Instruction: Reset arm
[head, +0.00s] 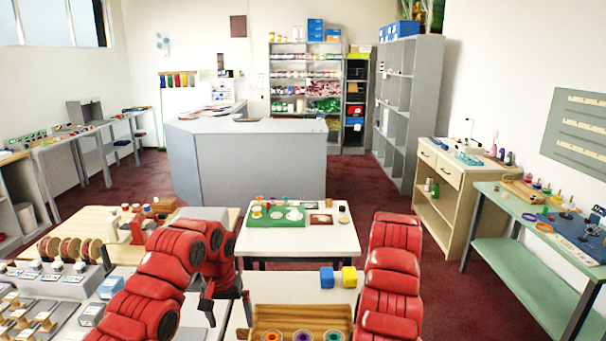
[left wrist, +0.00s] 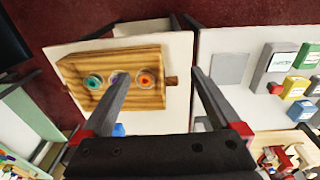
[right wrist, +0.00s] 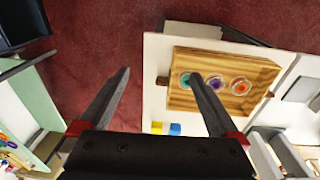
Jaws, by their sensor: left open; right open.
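My left gripper (head: 232,305) hangs above the left part of the white table in front of me. In the left wrist view its two fingers (left wrist: 160,95) are spread with nothing between them. My right arm (head: 390,275) comes up at the right in the head view, and its gripper does not show there. In the right wrist view the right gripper's fingers (right wrist: 160,95) are wide apart and empty, over the red floor and the table's edge. A wooden tray (head: 262,318) with several coloured round pieces lies on the white table, apart from both grippers.
A blue cube (head: 327,277) and a yellow cube (head: 349,276) sit on the white table (head: 285,285). A second white table (head: 325,240) with a green mat (head: 270,220) stands behind. Crowded counters stand left, a green bench (head: 500,215) right. Red carpet lies between.

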